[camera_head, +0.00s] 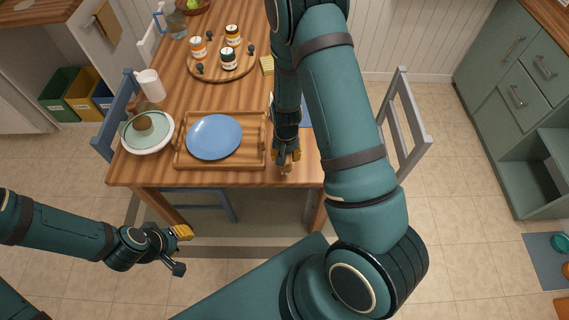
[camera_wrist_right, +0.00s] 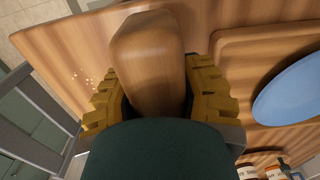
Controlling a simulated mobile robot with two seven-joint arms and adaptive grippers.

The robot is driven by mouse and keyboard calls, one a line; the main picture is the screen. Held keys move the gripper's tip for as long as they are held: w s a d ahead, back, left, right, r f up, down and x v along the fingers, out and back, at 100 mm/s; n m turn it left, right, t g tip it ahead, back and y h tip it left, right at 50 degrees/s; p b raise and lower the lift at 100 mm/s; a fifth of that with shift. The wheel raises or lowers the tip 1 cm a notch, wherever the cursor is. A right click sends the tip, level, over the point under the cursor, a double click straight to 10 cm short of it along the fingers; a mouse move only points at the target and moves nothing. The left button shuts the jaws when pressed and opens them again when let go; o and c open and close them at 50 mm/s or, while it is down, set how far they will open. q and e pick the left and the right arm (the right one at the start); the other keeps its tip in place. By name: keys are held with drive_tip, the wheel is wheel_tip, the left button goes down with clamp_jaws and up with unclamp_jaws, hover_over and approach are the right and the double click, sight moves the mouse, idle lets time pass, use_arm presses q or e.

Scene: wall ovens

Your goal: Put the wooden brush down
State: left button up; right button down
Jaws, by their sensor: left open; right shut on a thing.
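The wooden brush (camera_wrist_right: 148,55) is between the yellow fingers of my right gripper (camera_wrist_right: 160,88) in the right wrist view. Its smooth, light-brown wooden body points away from the palm, and its near end is hidden by the gripper. In the head view my right gripper (camera_head: 286,156) is low over the front right part of the wooden table (camera_head: 225,178), just right of the tray. Only a small bit of the brush shows there. I cannot tell whether the brush touches the tabletop. My left gripper (camera_head: 178,250) is open and empty, in front of the table over the floor.
A wooden tray (camera_head: 220,164) holds a blue plate (camera_head: 214,137). Left of it are a plate with a brown item (camera_head: 147,133) and a white mug (camera_head: 151,85). Jars stand on a round board (camera_head: 221,68) behind. Crumbs (camera_wrist_right: 88,80) lie on the table. Chairs flank it.

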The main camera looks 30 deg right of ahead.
drive_tip(key=shift+f, duration=2.35)
drive_tip(key=shift+b, duration=0.3)
drive_tip(key=shift+f, duration=0.2)
drive_tip(key=c, duration=0.6)
unclamp_jaws()
drive_tip(key=shift+r, duration=0.1)
